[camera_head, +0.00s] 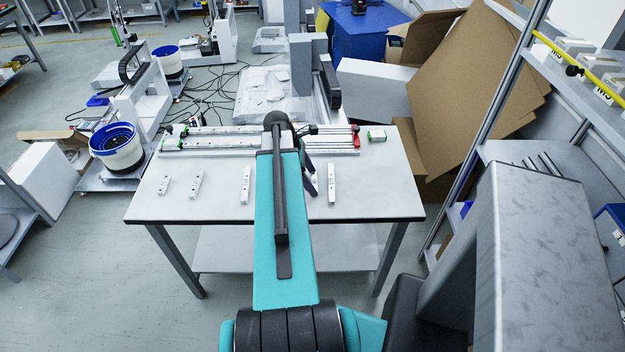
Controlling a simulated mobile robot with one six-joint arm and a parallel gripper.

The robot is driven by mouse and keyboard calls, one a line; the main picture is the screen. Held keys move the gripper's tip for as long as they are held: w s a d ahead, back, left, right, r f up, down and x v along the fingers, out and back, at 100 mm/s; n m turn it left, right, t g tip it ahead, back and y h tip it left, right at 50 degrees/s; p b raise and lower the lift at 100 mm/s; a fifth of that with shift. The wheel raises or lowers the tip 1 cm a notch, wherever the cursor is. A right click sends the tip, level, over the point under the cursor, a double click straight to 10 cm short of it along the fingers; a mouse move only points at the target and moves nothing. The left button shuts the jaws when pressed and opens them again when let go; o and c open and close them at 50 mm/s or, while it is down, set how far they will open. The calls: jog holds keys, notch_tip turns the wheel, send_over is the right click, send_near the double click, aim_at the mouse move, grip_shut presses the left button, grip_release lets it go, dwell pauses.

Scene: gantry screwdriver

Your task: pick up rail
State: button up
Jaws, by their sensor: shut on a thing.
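Several short pale rails lie apart in a row on the white table (380,208): one at far left (164,185), a second rail (196,184), a third rail (245,185) left of my arm, and one rail (331,184) right of my arm. My gripper (314,181) shows only in part, as dark pieces at the right edge of my teal arm, just left of the rightmost rail. It is shut on a rail, which my arm mostly hides.
A long gantry assembly with rails and a red end (220,140) lies along the table's back. A small green-edged block (376,136) sits at back right. A grey shelf rack (490,110) stands to the right. The table's front strip is clear.

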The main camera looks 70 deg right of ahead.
aim_at(317, 181)
jog(key=shift+r, duration=0.15)
jog(key=shift+r+b, duration=0.5)
jog(key=shift+r, duration=0.95)
jog(key=w+a, duration=0.1)
jog(key=a, duration=0.2)
jog(key=w+a+b, duration=0.1)
jog(key=a, duration=0.2)
jog(key=w+a+r+b, duration=0.1)
jog(key=w+a, duration=0.1)
jog(key=a, duration=0.2)
jog(key=shift+r, duration=0.1)
jog(key=shift+w+b, duration=0.1)
jog(key=shift+b, duration=1.05)
jog(key=shift+w+a+b, duration=0.15)
jog(key=shift+a+b, duration=0.1)
jog(key=shift+b, duration=1)
jog(key=a+b, duration=0.1)
jog(key=b, duration=0.3)
jog(key=shift+w, duration=0.15)
jog(key=b, duration=0.2)
jog(key=shift+w+a+b, duration=0.1)
jog(key=shift+a+b, duration=0.25)
jog(key=shift+w+a+r+b, duration=0.1)
jog(key=shift+w+a+b, duration=0.2)
jog(key=shift+a+b, duration=0.55)
jog(key=shift+w+a+r+b, duration=0.2)
jog(key=shift+a+b, duration=0.1)
jog(key=shift+a, duration=0.1)
